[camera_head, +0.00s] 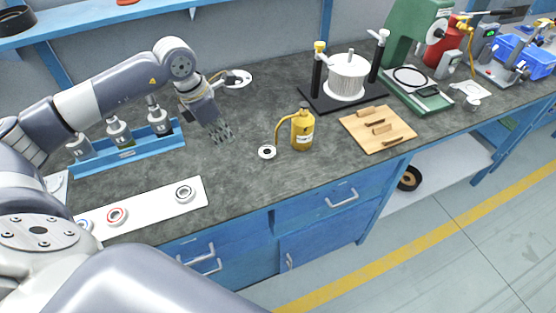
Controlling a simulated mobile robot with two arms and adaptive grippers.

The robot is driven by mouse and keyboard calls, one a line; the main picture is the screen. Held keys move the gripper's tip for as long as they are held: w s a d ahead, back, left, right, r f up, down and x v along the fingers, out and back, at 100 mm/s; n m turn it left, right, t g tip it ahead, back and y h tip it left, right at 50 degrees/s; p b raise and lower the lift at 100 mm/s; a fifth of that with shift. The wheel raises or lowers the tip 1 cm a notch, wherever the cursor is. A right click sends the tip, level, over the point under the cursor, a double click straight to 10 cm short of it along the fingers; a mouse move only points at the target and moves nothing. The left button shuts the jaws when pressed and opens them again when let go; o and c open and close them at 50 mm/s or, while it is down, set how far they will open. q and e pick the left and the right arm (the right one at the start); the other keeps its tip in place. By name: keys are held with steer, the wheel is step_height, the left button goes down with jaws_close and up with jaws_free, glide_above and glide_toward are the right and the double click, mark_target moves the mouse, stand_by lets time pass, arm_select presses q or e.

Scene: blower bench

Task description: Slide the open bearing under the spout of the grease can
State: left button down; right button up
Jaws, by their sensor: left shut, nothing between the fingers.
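The yellow grease can (302,132) stands upright near the bench's front edge, its thin curved spout bending down on its left side. A pale ring with a dark centre, which looks like the open bearing (261,153), lies flat on the bench just left of the can, close to the spout's tip. I cannot tell whether it is exactly beneath the tip. My left gripper (222,136) is shut and empty, pointing down at the bench, left of the bearing and apart from it. My right gripper is not in view.
A white strip (150,204) with several bearings lies at the front left. A blue rack (130,152) with small bottles stands behind it. Right of the can are a wooden board (358,134) and a black-based stand (318,98). The bench between gripper and can is otherwise clear.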

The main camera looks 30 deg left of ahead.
mark_target(256, 157)
arm_select(q)
steer(key=x, duration=0.2)
steer(key=p+x, duration=0.1)
steer(key=x, duration=0.1)
steer(key=a+x, duration=0.1)
steer(key=x, duration=0.1)
steer(key=shift+w+d+f, duration=0.15)
steer(key=shift+w+f, duration=0.05)
steer(key=p+x, duration=0.1)
steer(key=x, duration=0.2)
steer(key=shift+d+f, duration=0.15)
steer(key=shift+f, duration=0.15)
steer(key=w+d, duration=0.1)
steer(key=w+d+p, duration=0.1)
steer(key=w, duration=0.1)
steer(key=shift+w+d+f, duration=0.1)
steer(key=shift+w+d, duration=0.05)
steer(key=shift+w, duration=0.05)
steer(key=shift+w+d+f+b, duration=0.1)
steer(key=shift+w+d+b, duration=0.35)
steer(key=shift+w+b, duration=0.2)
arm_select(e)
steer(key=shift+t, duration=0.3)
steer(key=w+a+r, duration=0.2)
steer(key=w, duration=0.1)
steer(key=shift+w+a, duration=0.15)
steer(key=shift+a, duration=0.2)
